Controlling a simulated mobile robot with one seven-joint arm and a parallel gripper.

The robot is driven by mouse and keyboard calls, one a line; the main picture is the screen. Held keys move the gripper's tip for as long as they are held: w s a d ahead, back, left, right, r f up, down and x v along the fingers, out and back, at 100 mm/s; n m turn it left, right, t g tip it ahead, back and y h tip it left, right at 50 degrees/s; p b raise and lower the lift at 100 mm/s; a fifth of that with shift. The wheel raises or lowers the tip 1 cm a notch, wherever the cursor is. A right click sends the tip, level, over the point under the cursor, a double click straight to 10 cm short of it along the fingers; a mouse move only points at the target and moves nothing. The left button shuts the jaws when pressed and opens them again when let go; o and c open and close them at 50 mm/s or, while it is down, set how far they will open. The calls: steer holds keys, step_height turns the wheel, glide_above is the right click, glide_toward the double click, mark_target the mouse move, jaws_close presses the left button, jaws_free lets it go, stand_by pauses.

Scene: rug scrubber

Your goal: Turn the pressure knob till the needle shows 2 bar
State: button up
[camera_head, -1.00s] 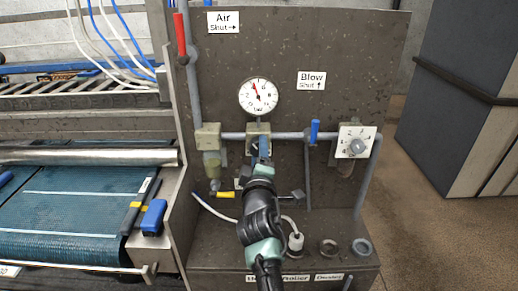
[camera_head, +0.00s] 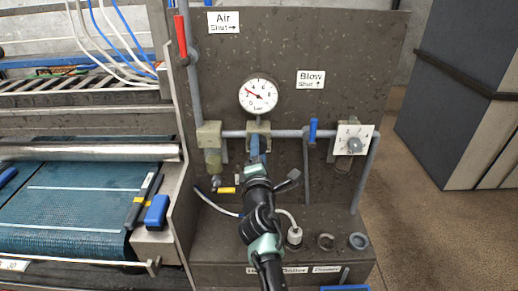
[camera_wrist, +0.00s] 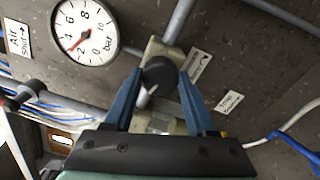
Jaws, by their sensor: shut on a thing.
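The round white pressure gauge (camera_head: 258,96) is on the dark panel above my gripper; it also shows in the wrist view (camera_wrist: 86,30). Its red needle points up-left in the head view, on the low part of the scale near 2 and below 4. The exact reading is too small to tell. The black pressure knob (camera_wrist: 158,72) sits on a beige regulator body (camera_wrist: 170,52). My gripper (camera_wrist: 162,82) has its blue fingers on either side of the knob, shut on it. In the head view my gripper (camera_head: 256,148) hides the knob.
A blue-handled valve (camera_head: 313,130) and a square dial plate (camera_head: 354,139) are on the pipe to the right. A red lever (camera_head: 181,36) is at upper left. A yellow-handled part (camera_head: 226,190) is low left of my gripper. Ports line the ledge below.

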stand_by(0.4)
steer(key=o, duration=1.4)
steer(key=shift+c, duration=0.2)
steer(key=s+p, duration=0.5)
steer(key=s, duration=0.8)
steer(key=shift+r, duration=0.15)
